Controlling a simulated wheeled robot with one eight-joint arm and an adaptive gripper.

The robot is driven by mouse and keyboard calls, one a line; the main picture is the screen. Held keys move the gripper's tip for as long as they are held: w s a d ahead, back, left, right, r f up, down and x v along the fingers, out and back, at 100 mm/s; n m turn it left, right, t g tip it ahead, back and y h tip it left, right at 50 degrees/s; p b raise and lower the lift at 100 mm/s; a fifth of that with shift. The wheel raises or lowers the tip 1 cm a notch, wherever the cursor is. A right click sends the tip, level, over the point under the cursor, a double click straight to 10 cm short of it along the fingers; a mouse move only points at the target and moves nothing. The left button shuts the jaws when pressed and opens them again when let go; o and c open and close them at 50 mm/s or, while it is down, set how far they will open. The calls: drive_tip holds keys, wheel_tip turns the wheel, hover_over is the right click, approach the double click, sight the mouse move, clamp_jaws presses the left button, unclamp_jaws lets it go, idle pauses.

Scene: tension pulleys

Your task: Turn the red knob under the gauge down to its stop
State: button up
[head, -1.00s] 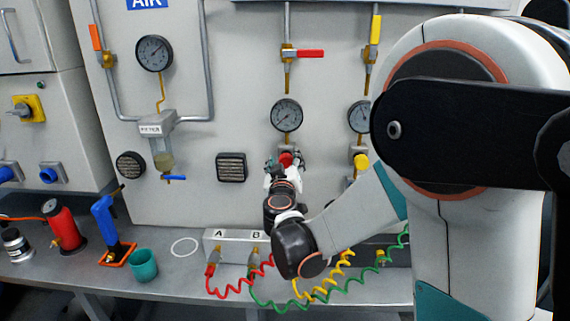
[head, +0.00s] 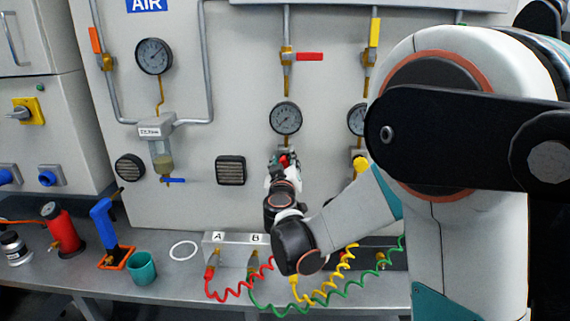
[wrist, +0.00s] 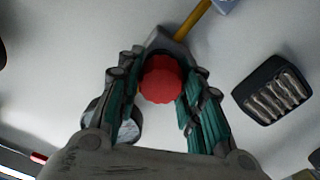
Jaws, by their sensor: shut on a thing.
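The red knob (head: 287,159) sits on the panel right below a round gauge (head: 286,117). In the wrist view the red knob (wrist: 161,79) shows as a red scalloped disc between the two teal-padded fingers. My gripper (head: 283,163) is at the knob, and its fingers are closed around it from both sides. The gripper in the wrist view (wrist: 160,92) has one finger on each side of the knob. My arm and wrist hide part of the knob in the head view. The gauge's needle is too small to read surely.
A yellow knob (head: 360,165) sits to the right under another gauge (head: 356,119). A black vent (head: 231,170) is to the left. Below are a block marked A and B (head: 228,248) and coiled red, yellow and green hoses. A teal cup (head: 141,267) stands on the bench.

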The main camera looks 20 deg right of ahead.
drive_tip(key=n, duration=0.6)
drive_tip(key=shift+a+n, duration=0.1)
drive_tip(key=shift+n, duration=0.2)
drive_tip(key=n, duration=0.6)
drive_tip(key=shift+f, duration=0.15)
drive_tip(key=shift+n, duration=0.4)
drive_tip(key=o, duration=1.1)
drive_tip(key=v, duration=1.2)
